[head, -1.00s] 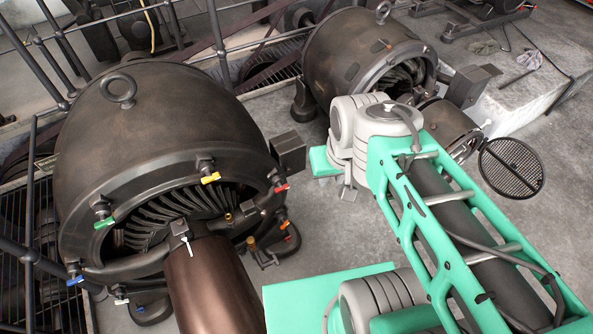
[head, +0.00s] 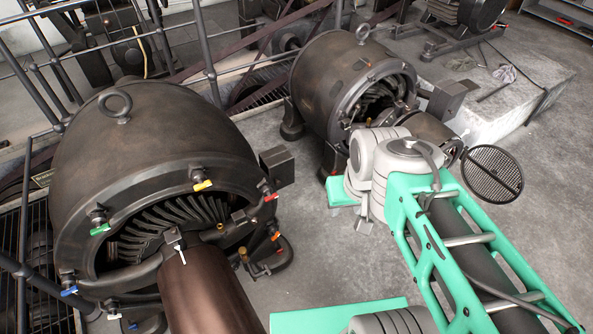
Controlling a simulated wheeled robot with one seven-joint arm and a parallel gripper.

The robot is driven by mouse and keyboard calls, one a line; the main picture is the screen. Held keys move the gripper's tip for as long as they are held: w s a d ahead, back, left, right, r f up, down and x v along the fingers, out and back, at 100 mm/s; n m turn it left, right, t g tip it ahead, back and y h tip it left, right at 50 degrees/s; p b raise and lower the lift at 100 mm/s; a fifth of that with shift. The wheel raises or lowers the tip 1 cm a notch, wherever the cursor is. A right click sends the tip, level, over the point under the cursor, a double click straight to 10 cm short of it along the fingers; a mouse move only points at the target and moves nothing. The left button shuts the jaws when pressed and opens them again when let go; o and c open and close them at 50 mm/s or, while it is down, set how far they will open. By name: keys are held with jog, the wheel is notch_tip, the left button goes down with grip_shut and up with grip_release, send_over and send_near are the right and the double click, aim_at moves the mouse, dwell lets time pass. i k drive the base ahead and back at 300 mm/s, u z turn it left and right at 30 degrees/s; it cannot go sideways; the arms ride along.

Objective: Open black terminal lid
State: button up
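A large dark dynamo (head: 150,140) stands at left, with a ring on top and an open round front. Small terminals with coloured tags sit around its rim: green (head: 100,229), yellow (head: 202,185), red (head: 270,197), orange (head: 275,236) and blue (head: 68,291). A white tag (head: 114,316) is at the lower left. I cannot make out a black-tagged terminal or tell which part is the black terminal lid. A dark box (head: 277,167) is on the dynamo's right side. My green and grey arm is at right; my gripper is not visible.
A second, smaller dynamo (head: 335,85) stands behind, with a round mesh disc (head: 492,174) at its front right. A brown cylinder (head: 205,285) extends from the near dynamo. Railings (head: 208,60) run behind. Bare grey floor (head: 340,260) lies between the near dynamo and my arm.

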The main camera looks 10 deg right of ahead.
aim_at(280, 168)
jog(key=i, duration=0.95)
jog(key=u, duration=0.45)
